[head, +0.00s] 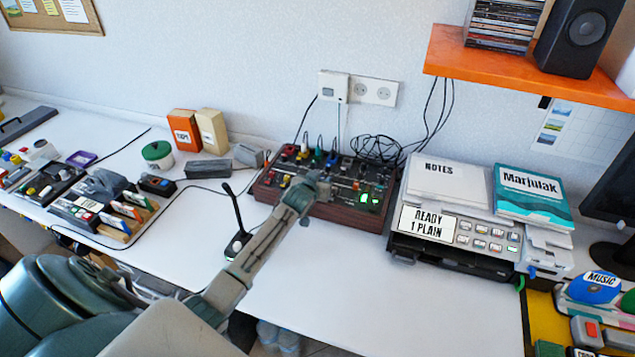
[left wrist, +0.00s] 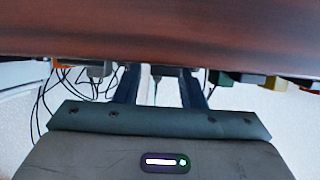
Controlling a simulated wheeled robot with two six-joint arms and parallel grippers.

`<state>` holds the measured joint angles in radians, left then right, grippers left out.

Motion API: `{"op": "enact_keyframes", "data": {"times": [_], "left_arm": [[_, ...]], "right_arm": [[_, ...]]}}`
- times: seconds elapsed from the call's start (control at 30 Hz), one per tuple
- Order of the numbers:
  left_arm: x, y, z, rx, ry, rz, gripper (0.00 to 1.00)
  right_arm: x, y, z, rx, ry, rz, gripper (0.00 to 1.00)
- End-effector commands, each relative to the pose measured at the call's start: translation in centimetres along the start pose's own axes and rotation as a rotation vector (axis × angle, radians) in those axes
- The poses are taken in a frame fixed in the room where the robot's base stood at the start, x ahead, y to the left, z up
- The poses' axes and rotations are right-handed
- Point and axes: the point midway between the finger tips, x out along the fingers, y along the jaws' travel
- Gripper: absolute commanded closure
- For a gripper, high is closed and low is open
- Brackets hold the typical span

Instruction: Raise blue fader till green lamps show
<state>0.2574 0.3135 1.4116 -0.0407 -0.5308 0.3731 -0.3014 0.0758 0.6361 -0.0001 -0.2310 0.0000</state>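The control desk (head: 350,207), a brown wood-sided box with many small knobs, faders and plugs, stands against the back of the white table. Two green lights (head: 369,198) glow at its right front. My left gripper (head: 318,183) reaches over the middle of the desk, pointing down at its top. In the left wrist view the two dark fingers (left wrist: 160,86) are apart, with a gap between them. Their tips are hidden behind the brown side panel (left wrist: 160,35). I cannot pick out the blue fader; the gripper covers that part of the desk. My right gripper is not in view.
A printer (head: 460,235) with papers and a teal booklet stands right of the desk. A thin black microphone (head: 234,212) stands to its left. Orange and cream boxes (head: 198,130) are behind. Cables lie loose at the desk's back. Table front is clear.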

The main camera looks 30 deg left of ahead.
Motion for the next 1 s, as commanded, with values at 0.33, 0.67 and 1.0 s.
{"op": "enact_keyframes", "data": {"times": [0.33, 0.67, 1.0], "left_arm": [[-4.7, 0.0, 0.2, 0.002, 0.001, 0.001, 0.64], [-9.7, 0.0, 0.1, 0.002, 0.0, 0.0, 0.64], [-10.7, 0.0, 0.0, 0.001, 0.0, 0.0, 0.64]], "right_arm": [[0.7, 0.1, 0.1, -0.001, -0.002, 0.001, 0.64], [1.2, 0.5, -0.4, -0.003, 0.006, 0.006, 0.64], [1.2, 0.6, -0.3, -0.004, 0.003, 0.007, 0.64]]}}
